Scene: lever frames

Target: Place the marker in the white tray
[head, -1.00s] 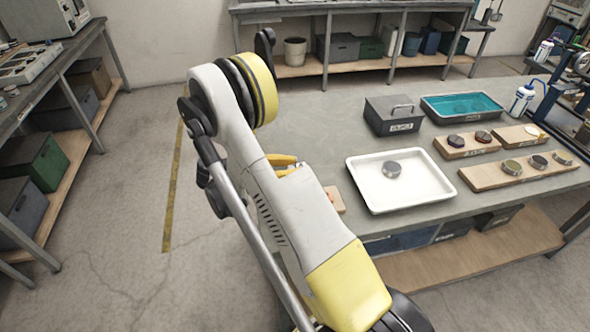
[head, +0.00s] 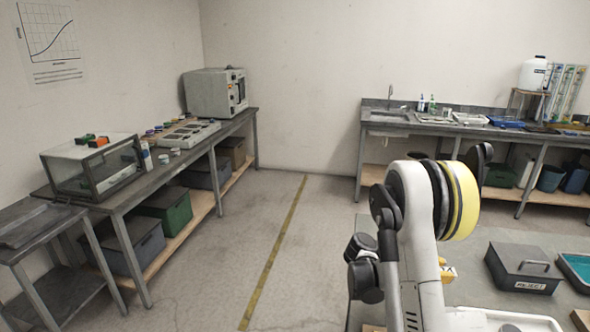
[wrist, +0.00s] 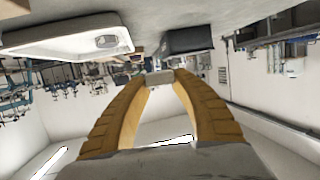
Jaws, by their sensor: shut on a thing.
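The white tray (head: 490,318) shows only by its far edge at the bottom of the head view, partly behind my arm. It also shows in the wrist view, upper left (wrist: 50,47), with a small silvery round thing (wrist: 106,41) in it. My gripper (wrist: 159,84) has its two yellow fingers shut on a small grey piece (wrist: 159,76) at their tips. The piece is small in the view, and I cannot tell for sure that it is the marker. It is apart from the tray. In the head view my gripper is mostly hidden behind my arm.
A dark lidded box labelled REJECT (head: 523,270) stands on the table beyond the tray. A teal-lined tray (head: 577,265) is right of it. A wooden block (head: 580,319) is at the lower right. A side bench (head: 165,172) stands at the left, with clear floor between.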

